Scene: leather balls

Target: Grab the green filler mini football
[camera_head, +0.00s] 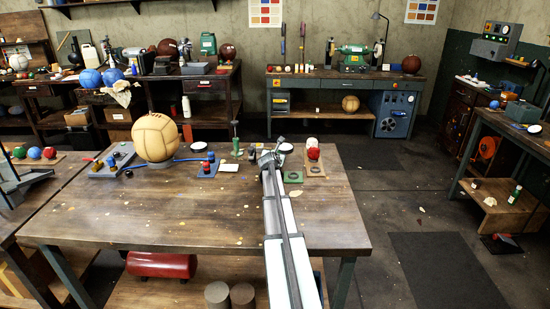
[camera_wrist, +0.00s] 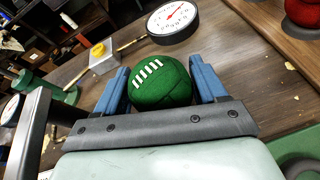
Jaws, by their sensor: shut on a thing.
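The green mini football (camera_wrist: 163,88), dark green with white laces, sits between the two blue fingers of my gripper (camera_wrist: 160,68) in the wrist view. My gripper is shut on it, with a finger on each side. In the head view my gripper (camera_head: 268,158) is over the back part of the wooden table (camera_head: 200,228); the football cannot be made out there. The ball's underside is hidden behind the gripper body in the wrist view.
A round white dial (camera_wrist: 172,19) lies just beyond the ball. A large tan ball (camera_head: 156,138) and a blue tray (camera_head: 209,168) are left of my arm. A wooden stand with a red ball (camera_head: 313,154) is close on the right. The table's front is mostly clear.

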